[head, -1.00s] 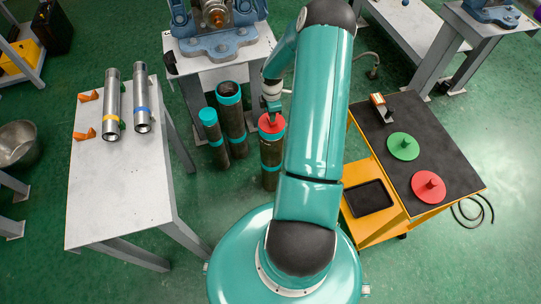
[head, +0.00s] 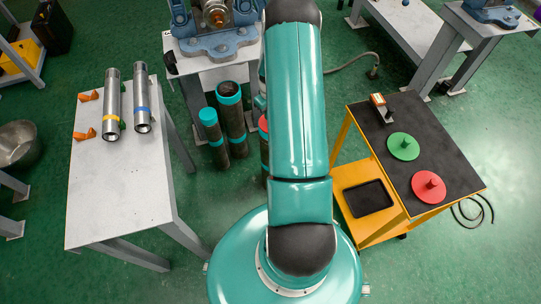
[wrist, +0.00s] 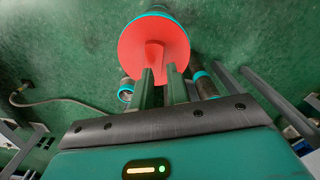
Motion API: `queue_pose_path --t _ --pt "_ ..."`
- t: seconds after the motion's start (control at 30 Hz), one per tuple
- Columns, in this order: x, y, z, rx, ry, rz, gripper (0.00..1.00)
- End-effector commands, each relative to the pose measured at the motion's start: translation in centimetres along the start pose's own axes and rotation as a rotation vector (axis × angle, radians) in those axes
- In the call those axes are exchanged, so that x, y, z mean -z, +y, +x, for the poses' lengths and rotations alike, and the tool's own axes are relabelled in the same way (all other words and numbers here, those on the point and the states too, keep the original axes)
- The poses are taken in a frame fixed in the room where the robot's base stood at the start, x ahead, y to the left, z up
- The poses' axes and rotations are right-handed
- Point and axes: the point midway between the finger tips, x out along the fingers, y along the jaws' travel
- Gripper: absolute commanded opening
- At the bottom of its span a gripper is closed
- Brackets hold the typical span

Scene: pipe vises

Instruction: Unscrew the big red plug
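The big red plug (head: 263,124) sits on top of the rightmost standing dark pipe (head: 264,150), mostly hidden behind my arm in the head view. In the wrist view the plug (wrist: 135,45) is a wide red disc with a raised grip. My gripper (wrist: 160,73) has one finger on each side of that grip and appears closed on it. The head view hides the gripper behind my arm. A teal collar shows past the far edge of the disc in the wrist view.
Two other dark pipes (head: 231,115) with teal bands stand left of the plugged one. A cart (head: 450,165) at right holds a green disc (head: 403,146) and a red disc (head: 429,186). A grey table (head: 115,200) with two metal tubes stands left. A vise (head: 215,40) stands behind.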

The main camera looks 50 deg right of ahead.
Motion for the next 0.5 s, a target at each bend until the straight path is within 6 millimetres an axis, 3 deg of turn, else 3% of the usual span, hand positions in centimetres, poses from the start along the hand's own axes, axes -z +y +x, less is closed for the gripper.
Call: queue_pose_path --t 0.2,0.5 --pt "0.14 0.07 -0.01 -0.001 0.0 0.151 0.16" --pt "0.37 0.28 -0.01 -0.001 0.0 0.51 0.16"
